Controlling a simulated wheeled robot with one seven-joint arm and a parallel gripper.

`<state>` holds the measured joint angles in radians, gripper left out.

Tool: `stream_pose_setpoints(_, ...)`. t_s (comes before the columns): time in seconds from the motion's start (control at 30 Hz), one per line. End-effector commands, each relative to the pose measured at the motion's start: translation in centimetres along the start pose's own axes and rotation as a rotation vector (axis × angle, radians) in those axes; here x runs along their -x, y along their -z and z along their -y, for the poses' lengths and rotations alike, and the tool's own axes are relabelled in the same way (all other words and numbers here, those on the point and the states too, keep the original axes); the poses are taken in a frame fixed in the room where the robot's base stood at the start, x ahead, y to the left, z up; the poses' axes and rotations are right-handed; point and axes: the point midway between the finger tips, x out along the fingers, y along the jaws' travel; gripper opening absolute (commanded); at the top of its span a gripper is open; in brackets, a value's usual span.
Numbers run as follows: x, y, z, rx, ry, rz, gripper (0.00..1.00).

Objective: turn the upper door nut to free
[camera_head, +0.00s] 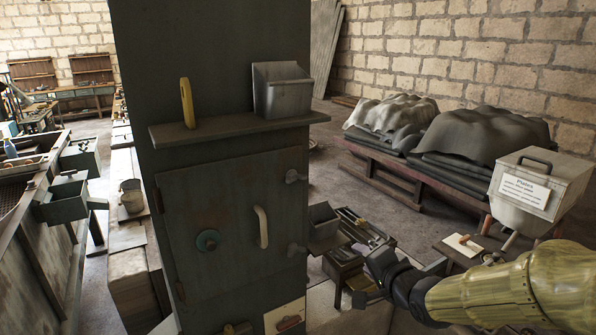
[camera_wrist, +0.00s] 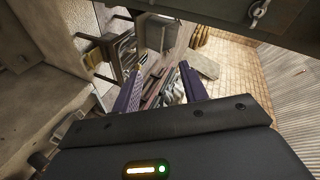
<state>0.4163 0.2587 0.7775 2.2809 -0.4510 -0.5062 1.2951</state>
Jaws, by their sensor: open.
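My gripper (camera_head: 364,274) is right of the door, apart from both nuts and lower than the upper one. In the wrist view its two purple fingers (camera_wrist: 160,88) are spread, with nothing between them. A small metal fitting (camera_wrist: 259,12) shows at top right there; I cannot tell which nut it is.
A shelf (camera_head: 235,128) above the door carries a yellow object (camera_head: 187,103) and a grey bin (camera_head: 283,90). A low tool table (camera_head: 345,255) stands behind my gripper. A labelled metal box (camera_head: 540,187) is above my arm. Covered stacks (camera_head: 480,140) stand by the wall.

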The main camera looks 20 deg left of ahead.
Motion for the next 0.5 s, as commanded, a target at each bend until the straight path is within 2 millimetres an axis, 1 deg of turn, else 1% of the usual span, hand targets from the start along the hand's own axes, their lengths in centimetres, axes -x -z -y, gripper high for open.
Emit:
stream_pose_setpoints(0.03,-0.1,0.3,3.2,-0.073,0.092,0.014,0.43)
stream_pose_setpoints(0.07,-0.1,0.3,4.8,-0.118,0.146,0.027,0.43)
stream_pose_setpoints(0.1,0.0,0.2,6.9,-0.173,0.213,0.047,0.43)
stream_pose_setpoints(0.2,0.5,0.0,10.7,-0.280,0.338,0.097,0.43)
stream_pose_setpoints(0.3,0.9,-0.1,12.5,-0.335,0.401,0.128,0.43)
stream_pose_setpoints(0.37,1.0,-0.2,12.8,-0.347,0.412,0.136,0.43)
stream_pose_setpoints(0.5,1.0,-0.3,12.7,-0.347,0.412,0.136,0.43)
